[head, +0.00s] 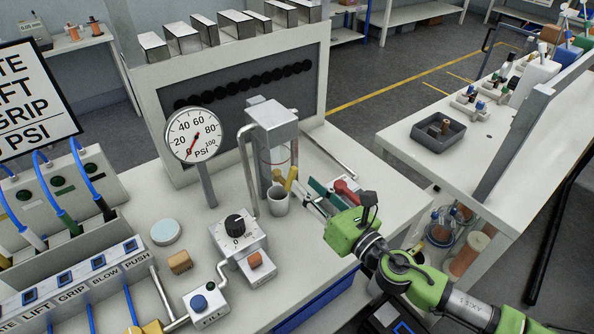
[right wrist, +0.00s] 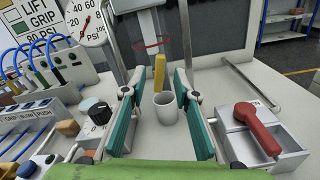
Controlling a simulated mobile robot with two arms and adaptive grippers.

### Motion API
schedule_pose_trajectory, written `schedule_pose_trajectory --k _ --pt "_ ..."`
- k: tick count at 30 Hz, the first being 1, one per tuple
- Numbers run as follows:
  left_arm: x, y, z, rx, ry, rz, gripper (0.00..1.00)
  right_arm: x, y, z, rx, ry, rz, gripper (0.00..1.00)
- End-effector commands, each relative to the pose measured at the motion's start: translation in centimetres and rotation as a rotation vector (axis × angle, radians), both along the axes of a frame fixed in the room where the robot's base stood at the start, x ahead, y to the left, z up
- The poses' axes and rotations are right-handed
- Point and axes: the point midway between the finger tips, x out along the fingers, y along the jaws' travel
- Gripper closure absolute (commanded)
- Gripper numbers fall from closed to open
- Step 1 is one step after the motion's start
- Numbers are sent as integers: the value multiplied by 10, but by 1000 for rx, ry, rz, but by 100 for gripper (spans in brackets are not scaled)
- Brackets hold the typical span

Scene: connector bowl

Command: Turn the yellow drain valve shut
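The yellow drain valve handle (head: 291,177) is at the foot of the glass-sided filter unit (head: 272,128), above a small pale cup (head: 278,203). In the right wrist view the yellow handle (right wrist: 159,73) looks upright, ahead of my gripper, with the cup (right wrist: 165,108) below and nearer. My right gripper (head: 312,196) comes in from the right, just short of the valve. Its teal-padded fingers are wide apart with nothing held; in the wrist view (right wrist: 160,112) the handle appears between them, beyond the tips. My left gripper is not in view.
A red lever (right wrist: 257,128) on a grey box stands close right of my right gripper. A regulator with a black knob (head: 236,225) and a pressure gauge (head: 194,134) stand left of the cup. A grey tray (head: 438,132) sits on the right table.

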Motion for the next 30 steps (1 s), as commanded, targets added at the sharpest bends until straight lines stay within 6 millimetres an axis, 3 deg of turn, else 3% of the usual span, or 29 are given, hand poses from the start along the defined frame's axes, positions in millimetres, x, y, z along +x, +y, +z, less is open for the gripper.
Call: schedule_pose_trajectory --k 3,9,20,21,24,30 --pt "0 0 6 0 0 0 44 18 13 2 1 0 0 72" --pt "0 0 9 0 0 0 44 35 25 0 2 1 -1 72" --pt "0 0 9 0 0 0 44 40 29 -1 1 1 -1 72" --pt "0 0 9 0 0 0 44 40 29 -1 1 1 -1 75" --pt "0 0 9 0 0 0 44 40 28 -1 1 1 -1 100" --pt "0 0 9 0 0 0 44 39 28 -1 2 2 -1 100"
